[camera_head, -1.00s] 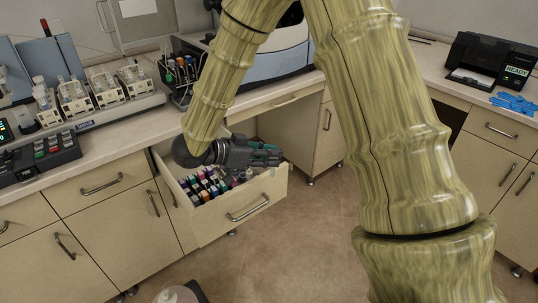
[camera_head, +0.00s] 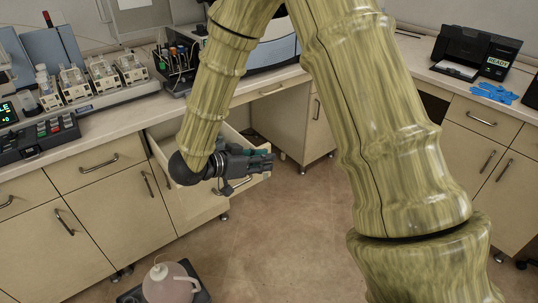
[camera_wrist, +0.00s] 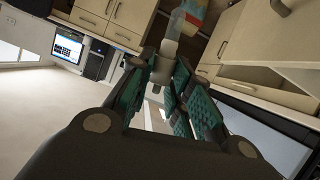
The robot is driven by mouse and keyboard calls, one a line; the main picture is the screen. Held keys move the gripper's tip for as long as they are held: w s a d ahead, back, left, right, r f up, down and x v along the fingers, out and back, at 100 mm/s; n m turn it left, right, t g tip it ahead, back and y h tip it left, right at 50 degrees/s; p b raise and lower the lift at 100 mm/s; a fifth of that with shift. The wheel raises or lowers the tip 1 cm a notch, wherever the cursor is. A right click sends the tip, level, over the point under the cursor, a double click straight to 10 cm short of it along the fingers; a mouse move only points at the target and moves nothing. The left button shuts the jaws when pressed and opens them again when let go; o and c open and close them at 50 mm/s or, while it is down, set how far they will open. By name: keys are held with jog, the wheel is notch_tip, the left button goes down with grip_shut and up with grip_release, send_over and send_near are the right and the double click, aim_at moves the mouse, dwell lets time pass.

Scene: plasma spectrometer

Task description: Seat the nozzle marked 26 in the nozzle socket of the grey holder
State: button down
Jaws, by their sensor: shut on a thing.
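My gripper (camera_head: 262,161) is in front of the open drawer (camera_head: 252,183) in the head view, pointing right. In the wrist view my gripper (camera_wrist: 164,70) has its teal-padded fingers shut on a small pale, translucent piece, the nozzle (camera_wrist: 168,48). A coloured part with yellow, red and blue (camera_wrist: 190,12) shows at its far end. I cannot read a number on it. The arm and gripper hide most of the drawer's inside. I cannot make out the grey holder or its socket for certain.
The left counter (camera_head: 95,118) carries a rack of small glassware (camera_head: 75,85) and a dark keypad unit (camera_head: 38,140). A black box with coloured caps (camera_head: 180,68) stands farther back. A pinkish jug (camera_head: 170,285) is low in front. The floor (camera_head: 300,230) right of the drawer is clear.

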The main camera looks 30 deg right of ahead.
jog(key=w+a+f+n+t+y, duration=0.2)
jog(key=a+f+n+t+y, duration=0.2)
jog(key=a+n, duration=0.1)
jog(key=w+a+f+n+t+y, duration=0.2)
jog(key=a+f+n+t+y, duration=0.2)
jog(key=a+f+n+y, duration=0.1)
jog(key=w+a+f+n+t+y, duration=0.2)
jog(key=a+f+n+t+y, duration=0.2)
jog(key=a+f+n, duration=0.1)
jog(key=shift+a+f+n+t+y, duration=0.2)
jog(key=shift+a+n, duration=0.25)
jog(key=shift+n, duration=0.15)
jog(key=shift+a+f+n+t+y, duration=0.1)
jog(key=shift+a+n+t, duration=0.1)
jog(key=shift+a+n, duration=0.35)
jog(key=shift+s+d, duration=0.1)
jog(key=shift+r, duration=0.15)
